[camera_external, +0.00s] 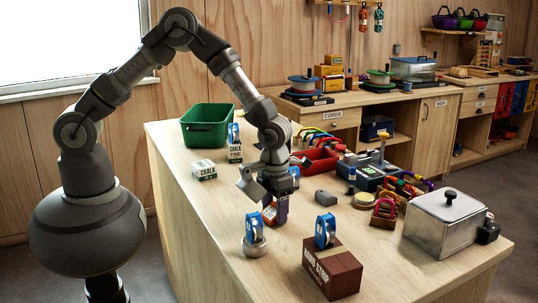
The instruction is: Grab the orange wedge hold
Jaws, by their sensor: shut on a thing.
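I cannot make out an orange wedge hold clearly in this view. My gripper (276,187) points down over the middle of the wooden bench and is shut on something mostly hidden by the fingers. Right below it is a small dark purple and reddish box-like thing (282,209). A blue and white piece (269,215) shows at its left side. I cannot tell which of these the jaws hold, or whether it touches the bench.
Near my gripper stand a blue pulley on a round tin (254,248) and another on a brown box (334,270). The bench's front left is clear.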

